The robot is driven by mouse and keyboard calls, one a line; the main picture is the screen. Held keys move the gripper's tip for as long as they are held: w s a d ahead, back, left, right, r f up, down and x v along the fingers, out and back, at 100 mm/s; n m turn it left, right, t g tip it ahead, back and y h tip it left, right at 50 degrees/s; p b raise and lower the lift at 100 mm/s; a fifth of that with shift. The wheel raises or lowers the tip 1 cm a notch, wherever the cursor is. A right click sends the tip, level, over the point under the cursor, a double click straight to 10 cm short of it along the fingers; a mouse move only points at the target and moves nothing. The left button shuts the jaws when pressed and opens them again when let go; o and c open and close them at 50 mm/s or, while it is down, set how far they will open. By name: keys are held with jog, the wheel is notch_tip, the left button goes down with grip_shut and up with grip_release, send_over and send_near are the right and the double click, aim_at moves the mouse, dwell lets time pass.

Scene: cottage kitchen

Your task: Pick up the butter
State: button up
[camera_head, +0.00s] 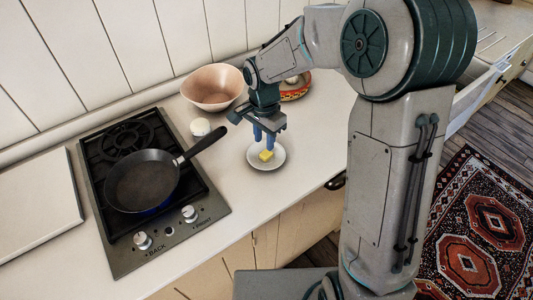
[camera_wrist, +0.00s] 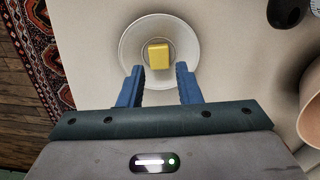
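The butter is a small yellow block (camera_head: 266,155) on a small white dish (camera_head: 278,163) on the counter. In the wrist view the butter (camera_wrist: 159,56) lies near the middle of the round dish (camera_wrist: 128,45). My gripper (camera_head: 264,142) is just above the dish, pointing down. In the wrist view its two blue fingers (camera_wrist: 160,82) are apart, with nothing between them, and the butter shows just beyond their tips. I cannot tell the exact height of the fingertips over the butter.
A black pan (camera_head: 142,182) sits on the gas hob (camera_head: 117,253) to the left, its handle pointing towards my gripper. A pinkish bowl (camera_head: 212,88), a round white item (camera_head: 200,127) and a patterned bowl (camera_head: 297,92) stand behind. Bare counter (camera_head: 308,172) lies right of the dish.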

aim_at(267, 152)
jog(key=f, duration=0.1)
jog(key=f+p, duration=0.1)
jog(key=f, duration=0.2)
jog(key=shift+w+d+f, duration=0.2)
jog(key=shift+w+d, duration=0.1)
jog(key=shift+d, duration=0.1)
jog(key=shift+f, duration=0.45)
jog(key=shift+c, duration=1.3)
jog(key=shift+r, duration=0.1)
jog(key=shift+r, duration=0.45)
notch_tip(267, 152, up, 3)
jog(key=shift+w+f+b, duration=0.1)
jog(key=shift+f+b, duration=0.1)
jog(key=shift+b, duration=0.15)
jog(key=s+d+r+b, duration=0.2)
jog(key=s+d+r, duration=0.5)
jog(key=d, duration=0.2)
jog(key=shift+s+d+r, duration=0.15)
